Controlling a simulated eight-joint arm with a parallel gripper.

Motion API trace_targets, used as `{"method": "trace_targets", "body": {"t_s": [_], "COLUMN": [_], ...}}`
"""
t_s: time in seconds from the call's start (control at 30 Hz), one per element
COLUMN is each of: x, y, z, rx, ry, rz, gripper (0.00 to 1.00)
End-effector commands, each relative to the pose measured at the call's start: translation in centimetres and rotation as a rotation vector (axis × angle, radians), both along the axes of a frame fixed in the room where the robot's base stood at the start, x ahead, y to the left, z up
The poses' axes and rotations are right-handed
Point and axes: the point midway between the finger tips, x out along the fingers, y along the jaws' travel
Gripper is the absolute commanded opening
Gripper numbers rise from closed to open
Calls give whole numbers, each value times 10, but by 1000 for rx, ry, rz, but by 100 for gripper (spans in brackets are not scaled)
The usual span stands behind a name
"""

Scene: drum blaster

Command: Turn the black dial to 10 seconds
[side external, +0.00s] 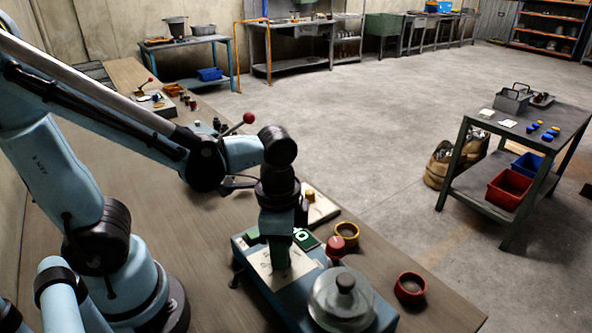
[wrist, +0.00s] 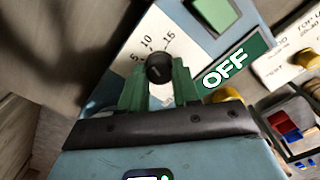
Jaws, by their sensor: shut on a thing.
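The black dial (wrist: 159,67) is round and sits on a pale scale plate (wrist: 140,32) printed with 5, 10 and 15. My gripper (wrist: 159,84) has its two green fingers on either side of the dial, shut on it. I cannot tell clearly where the dial's pointer stands. In the side view my gripper (side external: 278,252) points down onto the plate on the blue machine (side external: 255,283) and hides the dial.
A grey lidded drum (side external: 342,303) stands at the machine's front. A red knob (side external: 336,247), a yellow-rimmed bowl (side external: 347,233) and a red bowl (side external: 410,288) are to its right. A red-balled lever (side external: 248,118) shows behind my arm.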

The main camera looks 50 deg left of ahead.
Motion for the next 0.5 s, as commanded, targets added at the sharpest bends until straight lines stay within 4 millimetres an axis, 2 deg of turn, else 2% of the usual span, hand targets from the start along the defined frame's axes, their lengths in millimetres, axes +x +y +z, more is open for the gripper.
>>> {"method": "trace_targets", "body": {"t_s": [0.5], "x": [0], "y": [0], "z": [0], "rx": [0], "ry": [0], "rz": [-94], "gripper": [1]}}
